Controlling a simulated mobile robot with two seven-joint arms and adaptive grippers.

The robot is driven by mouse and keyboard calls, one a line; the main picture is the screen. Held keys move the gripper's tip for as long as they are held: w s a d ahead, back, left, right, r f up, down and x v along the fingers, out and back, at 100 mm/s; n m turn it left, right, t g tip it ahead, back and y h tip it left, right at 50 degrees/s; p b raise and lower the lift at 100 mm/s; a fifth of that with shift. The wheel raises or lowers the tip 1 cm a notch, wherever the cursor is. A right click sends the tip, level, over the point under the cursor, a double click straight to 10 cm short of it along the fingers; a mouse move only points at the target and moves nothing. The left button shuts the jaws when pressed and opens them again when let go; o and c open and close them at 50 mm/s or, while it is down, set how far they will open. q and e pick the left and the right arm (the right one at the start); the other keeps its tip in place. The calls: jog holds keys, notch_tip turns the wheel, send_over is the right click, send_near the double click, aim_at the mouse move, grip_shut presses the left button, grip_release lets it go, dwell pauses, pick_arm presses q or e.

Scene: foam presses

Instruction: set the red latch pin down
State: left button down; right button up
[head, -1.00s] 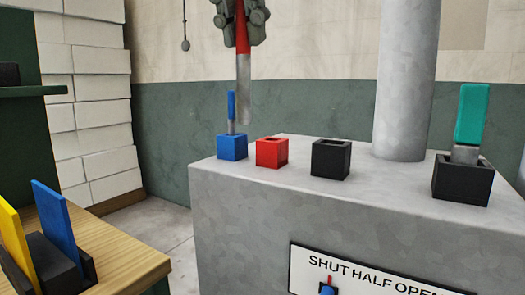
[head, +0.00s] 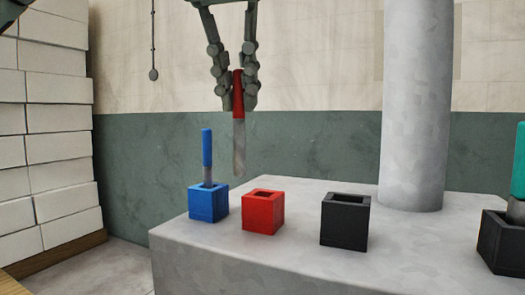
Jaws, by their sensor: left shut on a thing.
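The red latch pin (head: 239,95) has a red handle and a grey metal shank, and hangs nearly upright in the middle of the head view. My left gripper (head: 238,102) is shut on its red handle. The shank tip is in the air, above and a little left of the red square socket (head: 262,213). The red socket stands on the grey machine top (head: 300,193) and is open and empty. My right gripper is not in view.
A blue socket (head: 208,203) holding a blue pin (head: 207,149) stands just left of the red one. An empty black socket (head: 345,222) stands to the right. A grey column (head: 414,105) rises behind. A teal-handled pin (head: 520,160) stands in a black socket (head: 503,241) at the right edge.

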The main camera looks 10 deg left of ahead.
pick_arm(q)
jog(key=w+d+f, duration=0.2)
jog(key=w+f, duration=0.3)
jog(key=f, duration=0.2)
jog(key=shift+w+f, duration=0.2)
jog(key=shift+w, duration=0.05)
jog(key=shift+f, duration=0.15)
jog(key=c, duration=1.5)
grip_release()
jog(key=shift+c, duration=0.2)
jog(key=v, duration=1.2)
jog(key=shift+s, duration=0.1)
